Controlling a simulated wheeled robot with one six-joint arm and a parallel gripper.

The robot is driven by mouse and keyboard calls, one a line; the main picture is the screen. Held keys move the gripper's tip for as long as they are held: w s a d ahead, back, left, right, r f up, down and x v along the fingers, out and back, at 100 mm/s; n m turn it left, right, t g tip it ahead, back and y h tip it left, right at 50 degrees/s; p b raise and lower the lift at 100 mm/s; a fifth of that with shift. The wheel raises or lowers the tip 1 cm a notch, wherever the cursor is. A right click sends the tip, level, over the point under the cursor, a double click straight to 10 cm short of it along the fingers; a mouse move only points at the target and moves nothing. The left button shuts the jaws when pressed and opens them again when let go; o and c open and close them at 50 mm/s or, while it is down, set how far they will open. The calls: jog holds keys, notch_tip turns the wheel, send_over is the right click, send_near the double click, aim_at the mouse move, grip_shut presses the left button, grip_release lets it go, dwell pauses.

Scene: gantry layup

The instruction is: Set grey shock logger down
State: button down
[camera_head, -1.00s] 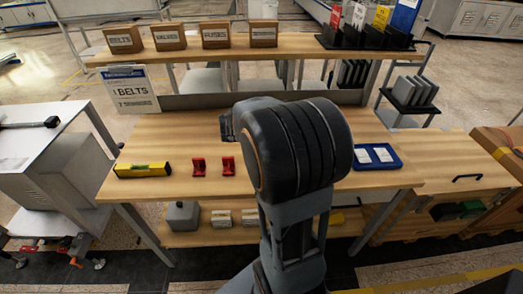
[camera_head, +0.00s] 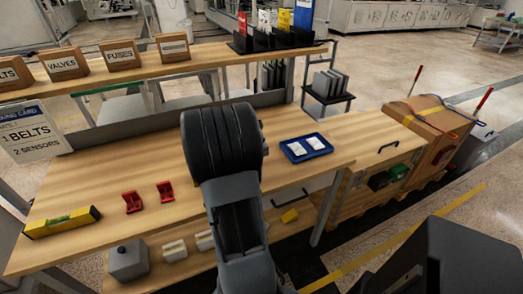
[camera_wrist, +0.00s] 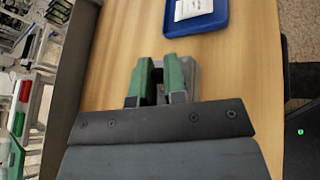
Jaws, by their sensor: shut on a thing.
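My gripper (camera_wrist: 158,84) shows in the wrist view with its green fingers closed around a grey thing, the grey shock logger (camera_wrist: 191,72). Only part of the logger shows behind and beside the fingers. It is over the wooden bench top (camera_wrist: 115,62); I cannot tell whether it touches the wood. The blue tray (camera_wrist: 222,22) lies ahead of the gripper, apart from it. In the head view my arm hides the gripper and the logger.
The blue tray (camera_head: 286,150) holds white cards, right of my arm. Two red stands (camera_head: 132,203) and a yellow level (camera_head: 62,222) lie to the left. A raised shelf (camera_head: 120,79) with labelled boxes runs along the back. Bare wood lies around the tray.

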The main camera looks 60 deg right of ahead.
jog(key=shift+s+d+f, duration=0.15)
jog(key=shift+d+f, duration=0.3)
jog(key=shift+f, duration=0.1)
jog(key=shift+s+d+f, duration=0.15)
jog(key=shift+d+f, duration=0.25)
jog(key=shift+f, duration=0.15)
jog(key=shift+d+f, duration=0.2)
jog(key=shift+f, duration=1.5)
jog(key=shift+b, duration=0.3)
jog(key=c, duration=1.2)
grip_release()
